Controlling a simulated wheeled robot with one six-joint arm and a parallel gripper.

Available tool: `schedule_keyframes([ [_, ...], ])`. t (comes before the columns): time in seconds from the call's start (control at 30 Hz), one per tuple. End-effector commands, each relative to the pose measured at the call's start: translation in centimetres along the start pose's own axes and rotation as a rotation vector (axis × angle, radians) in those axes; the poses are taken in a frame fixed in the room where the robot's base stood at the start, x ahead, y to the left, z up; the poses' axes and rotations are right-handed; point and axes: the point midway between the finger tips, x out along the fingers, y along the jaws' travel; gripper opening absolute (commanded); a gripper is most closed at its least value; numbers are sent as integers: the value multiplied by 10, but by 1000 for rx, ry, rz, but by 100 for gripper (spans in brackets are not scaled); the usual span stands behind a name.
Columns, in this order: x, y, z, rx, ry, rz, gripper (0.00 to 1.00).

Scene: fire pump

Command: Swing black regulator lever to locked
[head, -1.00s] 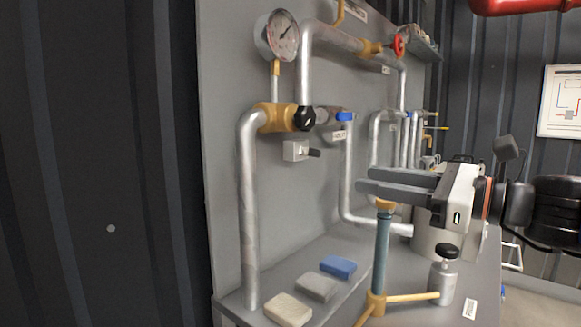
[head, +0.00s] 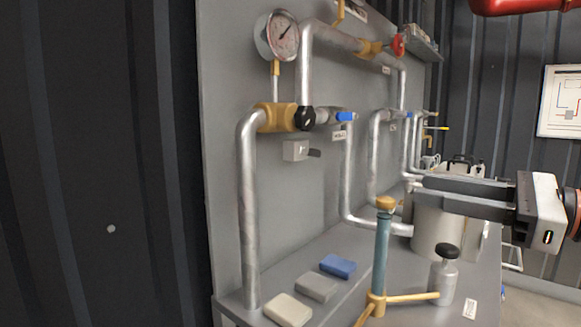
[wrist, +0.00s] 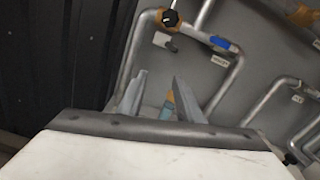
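A small grey box with a short black lever (head: 314,153) is on the grey panel, below the brass valve body. The lever sticks out to the right. A round black knob (head: 305,118) is on the brass body above it. Both show in the wrist view, the lever (wrist: 171,46) below the knob (wrist: 171,18). I cannot read a locked marking. My gripper (head: 413,193) is to the right of the lever and apart from it, in front of the panel. In the wrist view its two fingers (wrist: 160,85) are spread with nothing between them.
A brass-topped blue-grey post (head: 383,245) stands on the bench left of my gripper. A silver bottle with a black cap (head: 444,278), a large grey cylinder (head: 432,238) and several sponges (head: 338,266) are on the bench. Silver pipes (head: 247,220) run along the panel.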

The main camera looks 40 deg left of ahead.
Motion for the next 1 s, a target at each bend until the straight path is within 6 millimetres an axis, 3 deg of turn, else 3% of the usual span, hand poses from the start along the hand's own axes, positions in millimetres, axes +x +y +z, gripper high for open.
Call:
schedule_keyframes([
  [0.53, -62, -1, 0, -1, 1, -2, 33],
  [1.0, -77, 0, 0, 0, 0, 1, 33],
])
